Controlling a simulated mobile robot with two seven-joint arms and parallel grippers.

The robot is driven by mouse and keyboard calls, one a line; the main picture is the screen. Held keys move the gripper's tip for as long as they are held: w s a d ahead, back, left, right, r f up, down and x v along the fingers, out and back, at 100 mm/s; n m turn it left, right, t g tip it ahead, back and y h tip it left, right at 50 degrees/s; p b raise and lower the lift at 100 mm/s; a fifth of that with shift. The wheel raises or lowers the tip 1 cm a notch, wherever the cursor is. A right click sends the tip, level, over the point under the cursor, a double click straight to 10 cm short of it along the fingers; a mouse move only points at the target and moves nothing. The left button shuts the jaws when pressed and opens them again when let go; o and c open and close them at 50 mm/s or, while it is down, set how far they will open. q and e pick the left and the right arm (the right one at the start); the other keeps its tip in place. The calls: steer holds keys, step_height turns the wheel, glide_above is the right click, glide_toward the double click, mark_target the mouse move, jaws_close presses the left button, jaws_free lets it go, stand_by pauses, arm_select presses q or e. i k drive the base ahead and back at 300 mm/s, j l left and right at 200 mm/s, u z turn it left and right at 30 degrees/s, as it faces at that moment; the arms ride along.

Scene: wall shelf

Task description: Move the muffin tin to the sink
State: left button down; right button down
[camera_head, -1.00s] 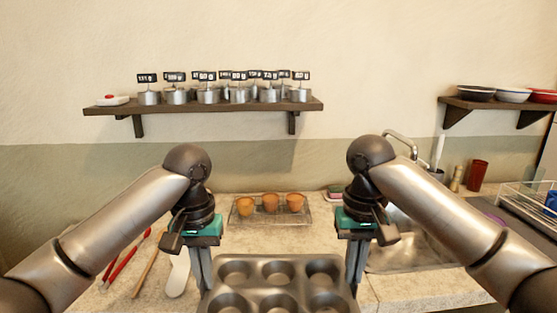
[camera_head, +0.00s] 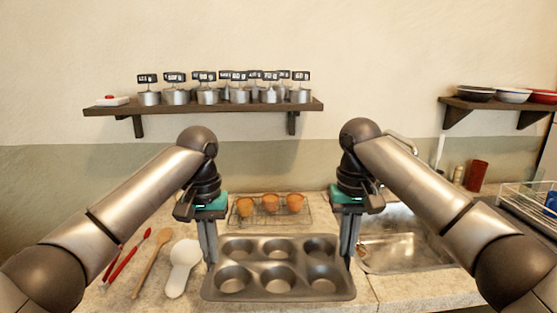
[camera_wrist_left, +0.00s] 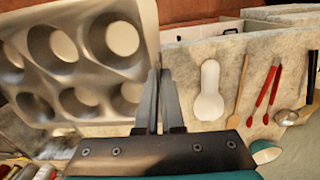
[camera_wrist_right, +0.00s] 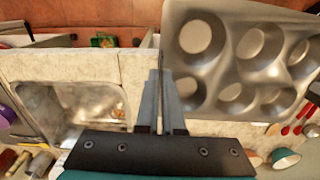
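The grey metal muffin tin (camera_head: 278,264), with six empty cups, is level between my two grippers in the head view. My left gripper (camera_head: 211,258) is shut on its left rim, and my right gripper (camera_head: 347,260) is shut on its right rim. The tin also shows in the left wrist view (camera_wrist_left: 85,60) and the right wrist view (camera_wrist_right: 232,70), apparently above the counter. The metal sink (camera_head: 405,250) lies right of the tin, partly hidden behind my right arm. Its basin shows in the right wrist view (camera_wrist_right: 62,112).
A wire rack with several orange-brown cups (camera_head: 270,203) stands behind the tin. A white spoon rest (camera_head: 183,262), wooden spoon (camera_head: 150,265) and red-handled utensils (camera_head: 125,258) lie left. A wall shelf (camera_head: 220,108) holds several labelled tins. A faucet (camera_head: 402,140) rises behind the sink.

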mark_target(399, 263)
steer(key=i+l+z, duration=0.2)
steer(key=i+l, duration=0.4)
steer(key=l, duration=0.2)
steer(key=i+l+z, duration=0.15)
steer(key=i+l, duration=0.5)
steer(key=l, duration=0.1)
